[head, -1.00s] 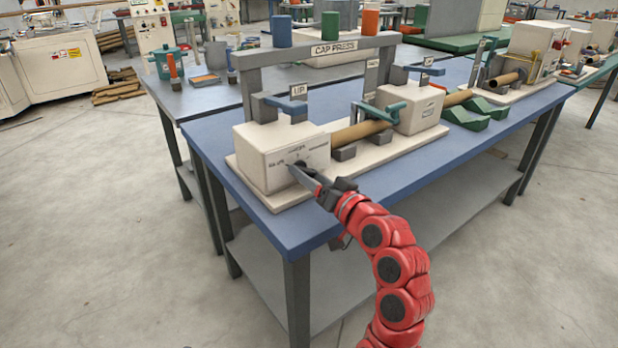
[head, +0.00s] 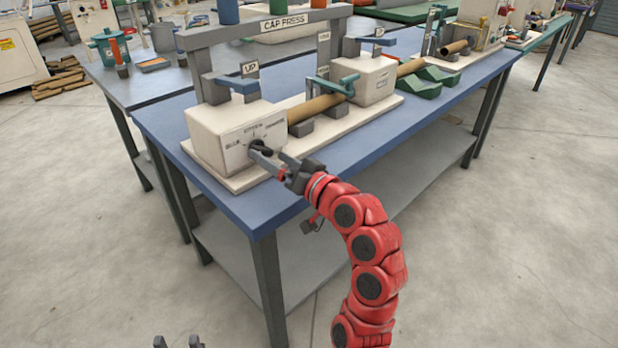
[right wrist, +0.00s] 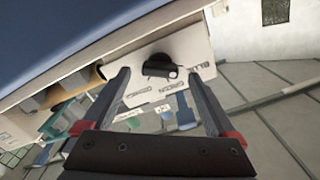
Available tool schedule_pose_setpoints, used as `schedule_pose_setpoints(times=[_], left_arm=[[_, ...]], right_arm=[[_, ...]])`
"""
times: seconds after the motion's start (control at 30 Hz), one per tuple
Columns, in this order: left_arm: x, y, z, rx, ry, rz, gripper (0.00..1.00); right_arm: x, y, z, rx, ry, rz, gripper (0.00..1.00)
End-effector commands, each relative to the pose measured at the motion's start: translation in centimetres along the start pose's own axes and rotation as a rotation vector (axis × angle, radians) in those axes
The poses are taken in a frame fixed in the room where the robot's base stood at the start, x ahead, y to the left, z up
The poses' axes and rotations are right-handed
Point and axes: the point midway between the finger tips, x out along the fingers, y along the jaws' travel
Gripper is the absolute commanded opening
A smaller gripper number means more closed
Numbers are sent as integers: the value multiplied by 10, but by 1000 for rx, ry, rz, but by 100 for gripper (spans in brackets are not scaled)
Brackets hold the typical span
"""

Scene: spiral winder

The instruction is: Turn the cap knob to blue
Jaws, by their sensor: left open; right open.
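The cap knob (right wrist: 160,67) is a black round dial with a bar grip on the pale front face of the cap press box (head: 212,152). Labels around it read BLUE at left, a middle word that looks like GREEN, and ORANGE at right in the head view. The knob (head: 256,147) is partly covered there by my right gripper (head: 262,155). In the right wrist view the open fingers stand on either side of the knob, not closed on it. I cannot tell which label it points to. My left gripper (head: 179,342) is open and empty at the bottom edge.
The cap press stands on a blue table (head: 262,205). A grey CAP PRESS frame (head: 262,28) rises behind the box. A brown tube (head: 312,108) lies to its right. The concrete floor in front is clear.

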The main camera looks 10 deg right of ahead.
Motion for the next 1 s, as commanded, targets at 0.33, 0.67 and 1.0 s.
schedule_pose_setpoints(times=[0.33,0.67,1.0], left_arm=[[34,-2,-6,0,0,0,50],[86,-4,-14,0,0,0,50],[101,-5,-17,0,0,0,50]], right_arm=[[-85,0,-8,-2,0,12,92],[-126,-2,-6,2,-2,7,92],[-149,0,-1,-2,0,2,92]])
